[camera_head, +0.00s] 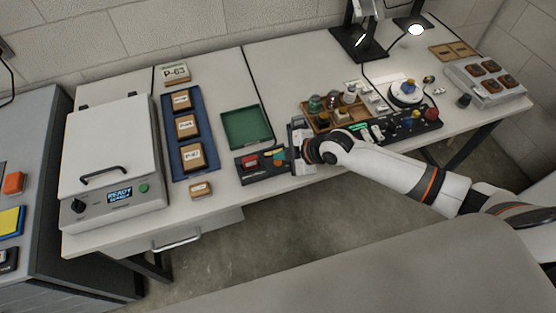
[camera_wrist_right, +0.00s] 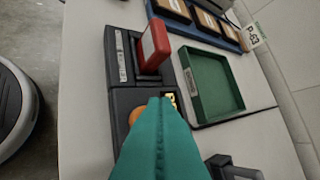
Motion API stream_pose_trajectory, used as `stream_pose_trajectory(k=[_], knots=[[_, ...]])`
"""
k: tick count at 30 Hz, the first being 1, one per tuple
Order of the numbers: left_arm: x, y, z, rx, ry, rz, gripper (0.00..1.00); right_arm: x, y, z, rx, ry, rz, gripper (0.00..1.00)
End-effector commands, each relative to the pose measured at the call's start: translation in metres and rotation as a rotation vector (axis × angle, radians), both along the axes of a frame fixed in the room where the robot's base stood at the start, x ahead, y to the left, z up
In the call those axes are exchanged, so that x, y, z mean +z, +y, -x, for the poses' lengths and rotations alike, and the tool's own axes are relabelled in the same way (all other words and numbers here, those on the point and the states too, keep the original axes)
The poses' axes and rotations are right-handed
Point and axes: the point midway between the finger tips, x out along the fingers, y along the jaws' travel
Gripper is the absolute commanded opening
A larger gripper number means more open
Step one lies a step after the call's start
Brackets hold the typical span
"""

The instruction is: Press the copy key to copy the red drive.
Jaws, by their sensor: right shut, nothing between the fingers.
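The red drive (camera_head: 249,161) stands upright in the dark copier unit (camera_head: 252,177) near the table's front edge. In the right wrist view the red drive (camera_wrist_right: 155,45) sits in a slot of the unit (camera_wrist_right: 122,98). My right gripper (camera_head: 279,155) is shut and empty, its teal fingers reaching over the unit's right part. In the right wrist view the fingertips (camera_wrist_right: 160,101) lie beside an orange round part (camera_wrist_right: 136,115) and a small yellow-marked label (camera_wrist_right: 170,99). The fingers hide part of both. I cannot tell whether they touch the key. My left gripper is not in view.
A green tray (camera_head: 246,144) lies behind the unit. A blue tray (camera_head: 173,141) with labelled wooden blocks and a lidded device (camera_head: 108,150) are to the left. A wooden rack (camera_head: 318,122) and a dark panel with knobs (camera_head: 386,138) are close on the right.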

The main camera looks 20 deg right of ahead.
Motion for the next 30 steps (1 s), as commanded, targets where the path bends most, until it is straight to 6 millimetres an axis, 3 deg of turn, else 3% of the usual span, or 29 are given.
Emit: stream_pose_trajectory(k=[30], knots=[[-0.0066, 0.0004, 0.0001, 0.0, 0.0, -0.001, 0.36, -0.0099, -0.0001, 0.0, 0.0, 0.0, 0.0, 0.0]])
